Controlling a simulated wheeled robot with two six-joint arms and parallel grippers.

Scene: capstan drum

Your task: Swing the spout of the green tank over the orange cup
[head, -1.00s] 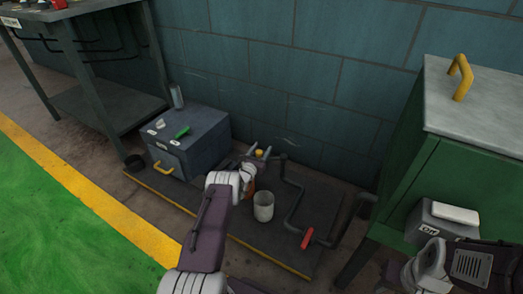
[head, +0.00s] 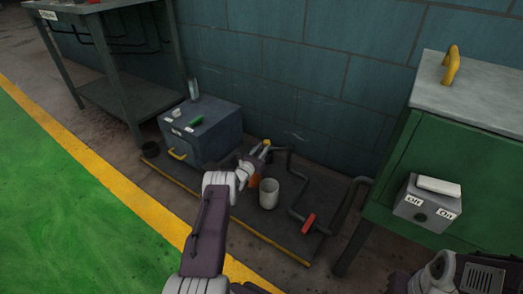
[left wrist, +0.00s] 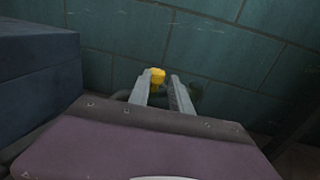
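My left gripper (head: 263,151) reaches over the dark platform toward a small yellow knob (head: 266,143) by the wall. In the left wrist view my left gripper (left wrist: 159,78) has its fingers apart, with the yellow knob (left wrist: 157,75) between or just beyond the tips; I cannot tell if they touch. An orange thing (head: 255,182), possibly the orange cup, is partly hidden behind my left wrist. A pale cup (head: 269,193) stands upright right of it. I cannot make out a green tank or its spout. My right gripper is out of view; part of my right arm shows at lower right.
A blue-grey box (head: 211,141) with a yellow handle stands on the platform's left. A dark pipe with a red handle (head: 308,223) runs along its right. A green cabinet (head: 450,170) stands at the right, a metal table (head: 110,90) at the left. The wall is close behind.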

